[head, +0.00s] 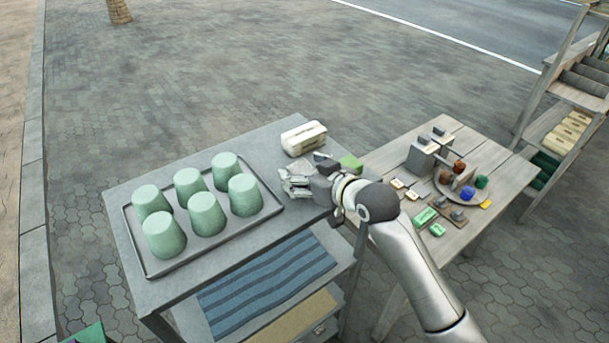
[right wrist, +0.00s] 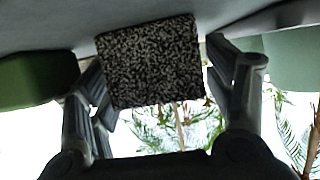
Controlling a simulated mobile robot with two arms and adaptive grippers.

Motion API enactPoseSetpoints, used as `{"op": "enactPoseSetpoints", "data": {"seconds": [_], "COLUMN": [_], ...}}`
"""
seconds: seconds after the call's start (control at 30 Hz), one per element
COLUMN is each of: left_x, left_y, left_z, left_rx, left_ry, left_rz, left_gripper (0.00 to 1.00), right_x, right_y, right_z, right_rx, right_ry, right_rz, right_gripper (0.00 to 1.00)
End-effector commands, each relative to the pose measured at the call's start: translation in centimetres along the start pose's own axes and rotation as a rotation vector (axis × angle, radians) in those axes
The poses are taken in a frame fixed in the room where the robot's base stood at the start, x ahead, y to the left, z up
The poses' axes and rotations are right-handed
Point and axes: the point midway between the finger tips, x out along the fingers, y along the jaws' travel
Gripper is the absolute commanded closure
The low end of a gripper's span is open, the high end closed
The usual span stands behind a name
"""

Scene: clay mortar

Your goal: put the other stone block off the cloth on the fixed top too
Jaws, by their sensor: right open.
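My right gripper (head: 312,177) is low over the right end of the grey fixed top (head: 165,292). In the right wrist view, which is upside down, a dark speckled stone block (right wrist: 150,60) stands on the top between the open fingers. The fingers are on both sides of it, and I cannot tell whether either touches. In the head view the gripper hides this block. The blue striped cloth (head: 265,280) lies on the lower board, with no block visible on it. I cannot make out another stone block for certain. My left gripper is not in view.
A dark tray (head: 146,270) with several pale green upturned cups fills the top's left part. A wooden table (head: 478,240) with small goods is at the right.

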Motion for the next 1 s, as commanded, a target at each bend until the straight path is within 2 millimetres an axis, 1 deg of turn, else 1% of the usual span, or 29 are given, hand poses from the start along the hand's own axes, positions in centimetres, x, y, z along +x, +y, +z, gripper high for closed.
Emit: {"op": "enactPoseSetpoints", "data": {"seconds": [0.1, 0.5, 0.6, 0.63, 0.67, 0.87, 1.0], "left_x": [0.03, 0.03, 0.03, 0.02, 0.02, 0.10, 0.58], "left_y": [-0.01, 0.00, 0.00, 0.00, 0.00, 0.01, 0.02], "left_z": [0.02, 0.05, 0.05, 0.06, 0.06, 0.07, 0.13], "left_rx": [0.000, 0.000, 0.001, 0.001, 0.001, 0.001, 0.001], "left_ry": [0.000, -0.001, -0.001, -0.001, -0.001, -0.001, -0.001], "left_rz": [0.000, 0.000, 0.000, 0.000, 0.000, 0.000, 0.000], "left_gripper": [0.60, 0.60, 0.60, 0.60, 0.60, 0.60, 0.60], "right_x": [-0.01, -0.04, -0.04, -0.08, -0.08, -0.09, -0.24], "right_y": [-0.02, -0.01, -0.01, -0.01, -0.01, 0.00, 0.00], "right_z": [0.01, 0.02, 0.02, -0.19, -0.19, -0.23, -0.66], "right_rx": [0.000, 0.000, 0.000, -0.001, -0.001, -0.001, -0.002], "right_ry": [0.000, 0.000, 0.000, 0.004, 0.004, 0.004, 0.006], "right_rz": [0.000, 0.000, 0.000, 0.000, 0.000, 0.000, 0.000], "right_gripper": [0.25, 0.76, 0.88, 0.88, 0.94, 0.94, 0.94]}}
